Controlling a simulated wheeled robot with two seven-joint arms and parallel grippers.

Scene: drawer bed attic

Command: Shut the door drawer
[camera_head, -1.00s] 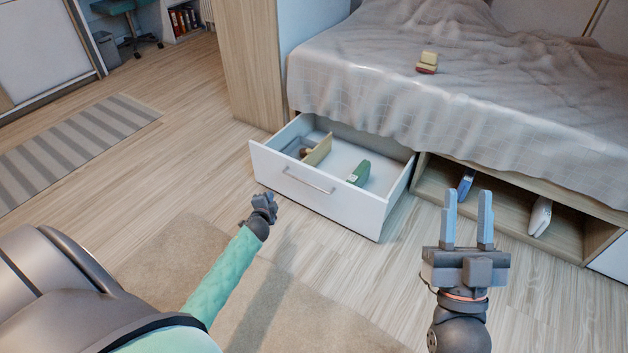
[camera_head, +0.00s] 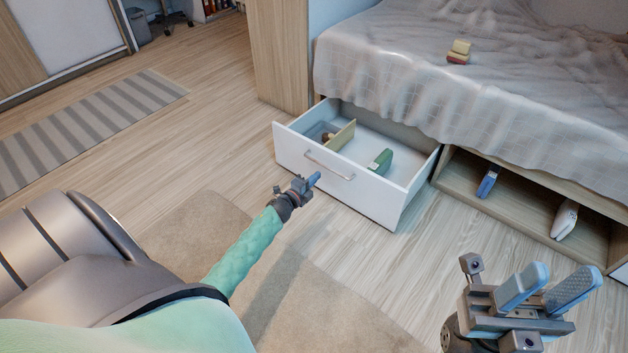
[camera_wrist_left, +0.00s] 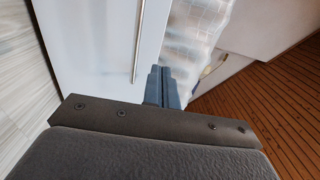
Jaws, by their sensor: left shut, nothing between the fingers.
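The white drawer (camera_head: 352,185) under the bed stands pulled out, with a metal bar handle (camera_head: 330,165) on its front. A divider (camera_head: 341,136) and a green object (camera_head: 381,161) are inside it. My left gripper (camera_head: 313,180) is shut and empty, just in front of the drawer front and below the handle in the head view. In the left wrist view the shut fingers (camera_wrist_left: 162,88) point toward the white drawer front (camera_wrist_left: 100,45), with the handle (camera_wrist_left: 139,40) beside them. Contact cannot be told. My right gripper (camera_head: 549,288) is open and empty at the lower right, away from the drawer.
The bed (camera_head: 420,70) is above the drawer, with a small yellow and red object (camera_head: 459,52) on it. An open compartment (camera_head: 462,192) to the right holds a blue item (camera_head: 488,181) and a white item (camera_head: 564,219). A beige rug (camera_head: 200,225) lies on the floor; a striped rug (camera_head: 85,130) is further left.

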